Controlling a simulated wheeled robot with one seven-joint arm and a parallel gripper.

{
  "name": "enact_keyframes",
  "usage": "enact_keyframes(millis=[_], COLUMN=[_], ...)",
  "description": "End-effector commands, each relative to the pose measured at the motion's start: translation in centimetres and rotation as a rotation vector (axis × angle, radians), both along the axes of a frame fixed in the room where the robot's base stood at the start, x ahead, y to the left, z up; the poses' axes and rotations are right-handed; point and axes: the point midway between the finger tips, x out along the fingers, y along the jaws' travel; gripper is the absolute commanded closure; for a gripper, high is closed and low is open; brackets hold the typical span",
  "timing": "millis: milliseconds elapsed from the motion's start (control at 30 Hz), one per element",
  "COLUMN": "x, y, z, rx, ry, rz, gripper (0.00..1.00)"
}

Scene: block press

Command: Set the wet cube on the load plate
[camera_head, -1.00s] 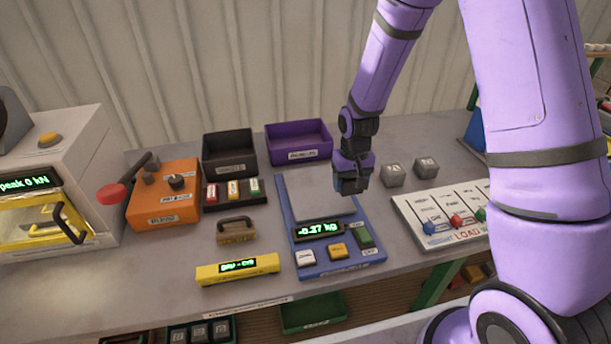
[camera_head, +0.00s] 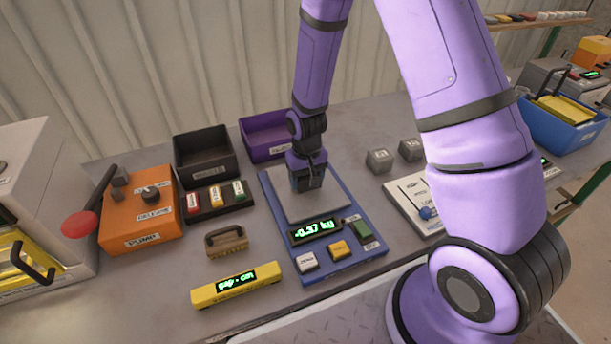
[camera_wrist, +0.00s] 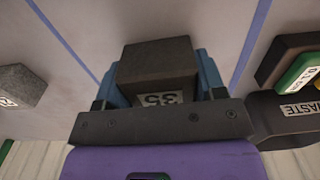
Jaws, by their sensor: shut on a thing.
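A dark grey cube (camera_wrist: 155,60) with a label that seems to read 35 sits between the blue fingers of my gripper in the wrist view. My gripper (camera_head: 307,184) is shut on it, pointing down over the grey plate (camera_head: 328,208) of a blue scale. The plate also shows under the cube in the wrist view (camera_wrist: 185,17), with blue edges on both sides. The cube is mostly hidden by the fingers in the head view. I cannot tell whether it touches the plate. The scale display (camera_head: 315,230) reads about -0.37 kg.
Two lighter grey cubes (camera_head: 378,161) (camera_head: 411,150) stand right of the scale. A black bin (camera_head: 205,158) and a purple bin (camera_head: 262,136) stand behind. A button block (camera_head: 217,200), orange pump box (camera_head: 142,222), brown handled block (camera_head: 226,242) and yellow gap display (camera_head: 236,286) lie left.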

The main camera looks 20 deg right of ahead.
Motion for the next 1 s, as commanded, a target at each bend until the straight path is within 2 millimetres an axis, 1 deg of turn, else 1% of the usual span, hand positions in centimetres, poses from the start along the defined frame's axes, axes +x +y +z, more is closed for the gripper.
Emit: enact_keyframes(millis=[200, 233, 333, 600, 733, 867, 1000], x=[0.0, 0.0, 0.0, 0.0, 0.0, 0.1, 0.1], y=[0.0, 0.0, 0.0, 0.0, 0.0, 0.0, 0.0], z=[-0.2, -0.3, -0.2, -0.2, 0.4, 1.9, 4.2], rx=[0.0, 0.0, 0.0, 0.0, 0.0, 0.0, 0.001], ry=[0.0, 0.0, 0.0, 0.0, -0.001, -0.003, -0.004], rz=[0.0, 0.0, 0.0, 0.0, 0.0, 0.0, 0.0], gripper=[0.79, 0.34, 0.11, 0.11, 0.11, 0.11, 0.11])
